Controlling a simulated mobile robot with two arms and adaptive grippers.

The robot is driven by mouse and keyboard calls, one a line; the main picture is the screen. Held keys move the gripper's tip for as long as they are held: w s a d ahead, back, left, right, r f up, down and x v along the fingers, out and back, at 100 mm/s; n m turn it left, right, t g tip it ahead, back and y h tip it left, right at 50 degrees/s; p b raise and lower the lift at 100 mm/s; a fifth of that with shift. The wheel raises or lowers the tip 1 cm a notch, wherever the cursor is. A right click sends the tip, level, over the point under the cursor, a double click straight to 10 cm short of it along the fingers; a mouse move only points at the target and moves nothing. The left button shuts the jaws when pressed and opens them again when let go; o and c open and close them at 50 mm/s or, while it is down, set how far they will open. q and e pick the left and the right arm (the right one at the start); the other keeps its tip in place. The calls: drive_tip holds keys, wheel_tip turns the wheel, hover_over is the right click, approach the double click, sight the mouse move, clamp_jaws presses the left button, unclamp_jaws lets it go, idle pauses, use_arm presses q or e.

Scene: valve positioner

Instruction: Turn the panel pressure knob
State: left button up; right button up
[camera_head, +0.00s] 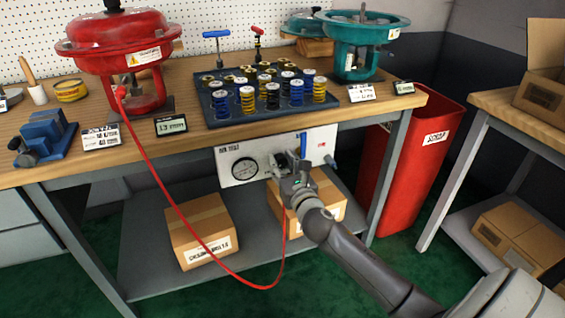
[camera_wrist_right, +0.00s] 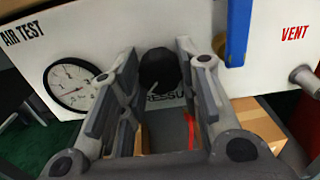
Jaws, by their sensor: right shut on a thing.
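The white air test panel (camera_head: 228,158) hangs under the front edge of the workbench, with a round pressure gauge (camera_head: 244,168) at its left. In the right wrist view the black pressure knob (camera_wrist_right: 160,70) sits on the panel between the fingers of my right gripper (camera_wrist_right: 156,62). The fingers are shut on its two sides. In the head view my right gripper (camera_head: 294,164) is at the middle of the panel and hides the knob. The gauge also shows in the wrist view (camera_wrist_right: 75,84), with its needle pointing to the left. My left gripper is not in view.
A blue lever (camera_wrist_right: 237,32) and a vent fitting (camera_wrist_right: 304,77) are right of the knob. A red hose (camera_head: 190,225) hangs from the red actuator (camera_head: 118,45) and loops below the panel. A red scrap bin (camera_head: 430,150) stands right of the bench.

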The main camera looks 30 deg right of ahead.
drive_tip(key=m+p, duration=0.1)
drive_tip(key=m, duration=0.2)
drive_tip(key=shift+r+m+p, duration=0.15)
drive_tip(key=shift+m+p, duration=0.15)
drive_tip(key=shift+p, duration=0.1)
drive_tip(key=m+p, duration=0.2)
drive_tip(key=m, duration=0.5)
drive_tip(key=m+p, duration=0.3)
drive_tip(key=m, duration=0.5)
use_arm(q)
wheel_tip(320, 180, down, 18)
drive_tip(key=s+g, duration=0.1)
drive_tip(key=shift+p, duration=0.35)
use_arm(e)
drive_tip(key=shift+m, duration=1.1)
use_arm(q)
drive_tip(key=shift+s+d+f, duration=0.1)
use_arm(e)
drive_tip(key=o, duration=1)
